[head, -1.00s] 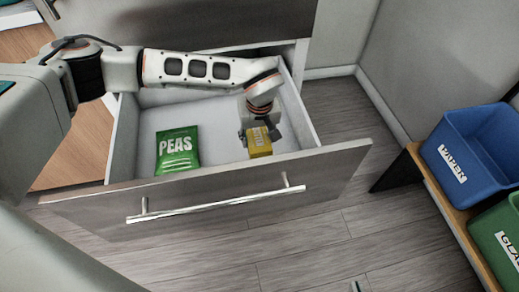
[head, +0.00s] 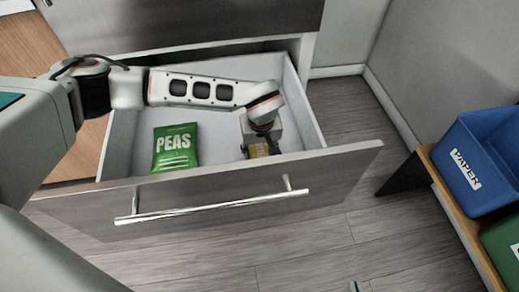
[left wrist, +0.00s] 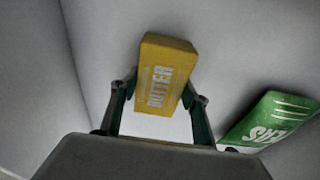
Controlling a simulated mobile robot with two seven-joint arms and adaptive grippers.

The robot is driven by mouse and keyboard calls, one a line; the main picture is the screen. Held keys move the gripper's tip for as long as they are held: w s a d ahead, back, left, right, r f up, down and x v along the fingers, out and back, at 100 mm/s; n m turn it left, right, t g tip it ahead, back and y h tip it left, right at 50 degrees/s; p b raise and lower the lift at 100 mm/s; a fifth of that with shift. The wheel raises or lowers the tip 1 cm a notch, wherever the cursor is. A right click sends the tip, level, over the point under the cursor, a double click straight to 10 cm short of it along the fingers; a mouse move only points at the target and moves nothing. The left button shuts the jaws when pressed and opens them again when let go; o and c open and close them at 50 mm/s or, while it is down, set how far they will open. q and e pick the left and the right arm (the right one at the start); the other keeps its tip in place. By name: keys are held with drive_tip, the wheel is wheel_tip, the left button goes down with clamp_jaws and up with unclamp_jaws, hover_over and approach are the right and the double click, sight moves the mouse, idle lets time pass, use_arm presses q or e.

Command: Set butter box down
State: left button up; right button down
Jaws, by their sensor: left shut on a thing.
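The yellow butter box (left wrist: 163,75) is between the fingers of my left gripper (left wrist: 158,103), which is shut on it. In the head view the box (head: 259,150) is low inside the open drawer (head: 215,110), at its right side, partly hidden by my left gripper (head: 258,148) and the drawer front. I cannot tell whether the box touches the drawer floor.
A green peas bag (head: 176,147) lies in the drawer left of the butter box. Bare drawer floor shows between them. A blue paper bin (head: 485,160) and a green bin (head: 503,240) stand at the right.

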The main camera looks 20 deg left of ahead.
sight(260, 148)
use_arm(q)
drive_tip(key=o, duration=1.1)
drive_tip(key=shift+o, duration=1)
use_arm(e)
drive_tip(key=shift+d+f, duration=0.25)
drive_tip(key=shift+s, duration=0.1)
use_arm(q)
drive_tip(key=r+p, duration=0.1)
drive_tip(key=r, duration=0.2)
drive_tip(key=r+p, duration=0.1)
drive_tip(key=r, duration=0.2)
drive_tip(key=shift+s+d+r, duration=0.1)
drive_tip(key=shift+d+r, duration=0.1)
drive_tip(key=shift+r, duration=0.1)
drive_tip(key=r, duration=0.1)
drive_tip(key=s+r+p, duration=0.1)
drive_tip(key=r, duration=0.1)
drive_tip(key=r+p, duration=0.1)
drive_tip(key=r, duration=0.1)
drive_tip(key=shift+s+d+r, duration=0.2)
drive_tip(key=shift+d, duration=0.1)
use_arm(e)
drive_tip(key=shift+n+g+h, duration=0.5)
drive_tip(key=shift+n+h, duration=0.1)
drive_tip(key=shift+n, duration=0.3)
drive_tip(key=d+f, duration=0.1)
drive_tip(key=s+d+f, duration=0.1)
drive_tip(key=d, duration=0.1)
drive_tip(key=shift+s+d+f, duration=0.15)
drive_tip(key=shift+s, duration=0.05)
